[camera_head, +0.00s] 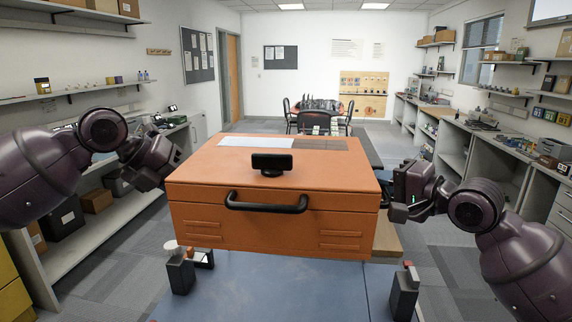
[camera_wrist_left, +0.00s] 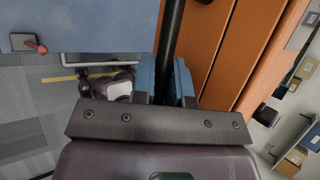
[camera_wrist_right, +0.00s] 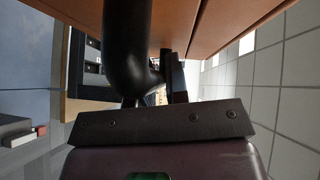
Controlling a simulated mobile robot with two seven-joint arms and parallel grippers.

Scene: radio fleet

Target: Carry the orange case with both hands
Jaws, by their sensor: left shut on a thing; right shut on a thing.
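The orange case (camera_head: 275,215) is in front of me in the head view, its lid shut and roughly level. The right fingertips are partly hidden by that handle.
A blue top (camera_head: 270,285) with dark corner posts (camera_head: 181,275) lies below and nearer than the case; contact between them cannot be judged. A round table with chairs (camera_head: 321,118) stands far back. Shelving lines the left, a long counter (camera_head: 478,150) the right. Grey floor shows on both sides.

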